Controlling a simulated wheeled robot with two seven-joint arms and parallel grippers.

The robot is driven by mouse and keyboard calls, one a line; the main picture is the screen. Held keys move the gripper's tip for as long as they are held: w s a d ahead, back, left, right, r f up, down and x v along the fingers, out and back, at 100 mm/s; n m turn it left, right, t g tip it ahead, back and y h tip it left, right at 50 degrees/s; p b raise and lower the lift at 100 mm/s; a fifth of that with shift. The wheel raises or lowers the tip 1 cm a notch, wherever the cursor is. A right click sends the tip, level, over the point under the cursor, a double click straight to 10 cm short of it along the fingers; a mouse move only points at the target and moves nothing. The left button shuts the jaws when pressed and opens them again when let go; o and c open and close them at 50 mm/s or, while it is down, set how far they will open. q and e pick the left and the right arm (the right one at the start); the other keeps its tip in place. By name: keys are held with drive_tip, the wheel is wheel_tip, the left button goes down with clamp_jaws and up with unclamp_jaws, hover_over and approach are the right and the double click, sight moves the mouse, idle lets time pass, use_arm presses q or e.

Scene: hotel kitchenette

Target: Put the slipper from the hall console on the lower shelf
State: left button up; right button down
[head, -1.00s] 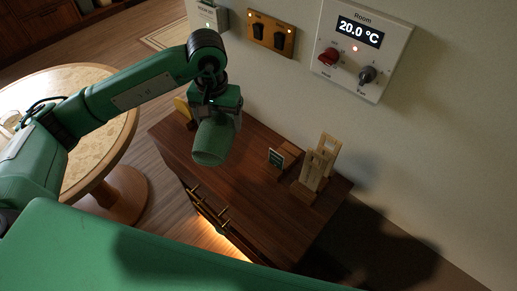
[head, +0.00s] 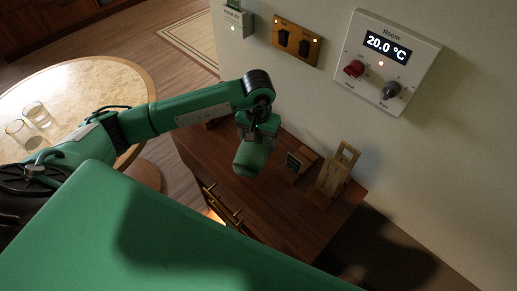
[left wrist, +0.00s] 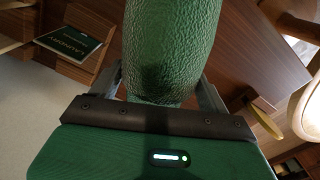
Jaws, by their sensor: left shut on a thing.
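The green, textured slipper (head: 250,158) is gripped in my left gripper (head: 258,133) and hangs over the brown wooden hall console (head: 275,205). In the left wrist view the slipper (left wrist: 170,45) fills the middle, between the two fingers. I cannot tell from the head view how high it is above the top. The console's front shows brass-coloured bars (head: 222,205) and a warm glow (head: 215,216) low down; the lower shelf itself is mostly hidden by my green body. My right gripper is not in view.
A wooden stand (head: 334,176) and a small dark sign (head: 295,162) stand on the console's right part; the left wrist view shows a LAUNDRY card (left wrist: 72,38). A round table (head: 80,85) with two glasses is at left. The wall carries a thermostat (head: 388,62) and switches (head: 297,42).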

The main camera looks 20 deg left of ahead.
use_arm(q)
wheel_tip(320, 180, down, 3)
drive_tip(key=shift+r, duration=0.2)
drive_tip(key=shift+f+p, duration=0.3)
drive_tip(key=shift+f, duration=0.25)
wheel_tip(320, 180, down, 4)
drive_tip(key=shift+r+p, duration=0.1)
drive_tip(key=shift+p, duration=0.35)
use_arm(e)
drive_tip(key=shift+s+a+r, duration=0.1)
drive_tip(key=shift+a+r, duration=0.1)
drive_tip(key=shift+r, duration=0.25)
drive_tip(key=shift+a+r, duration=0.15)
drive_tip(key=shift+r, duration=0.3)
use_arm(q)
drive_tip(key=shift+f+b, duration=0.2)
drive_tip(key=shift+b, duration=0.15)
drive_tip(key=o, duration=1)
drive_tip(key=shift+r, duration=0.15)
drive_tip(key=shift+c, duration=0.2)
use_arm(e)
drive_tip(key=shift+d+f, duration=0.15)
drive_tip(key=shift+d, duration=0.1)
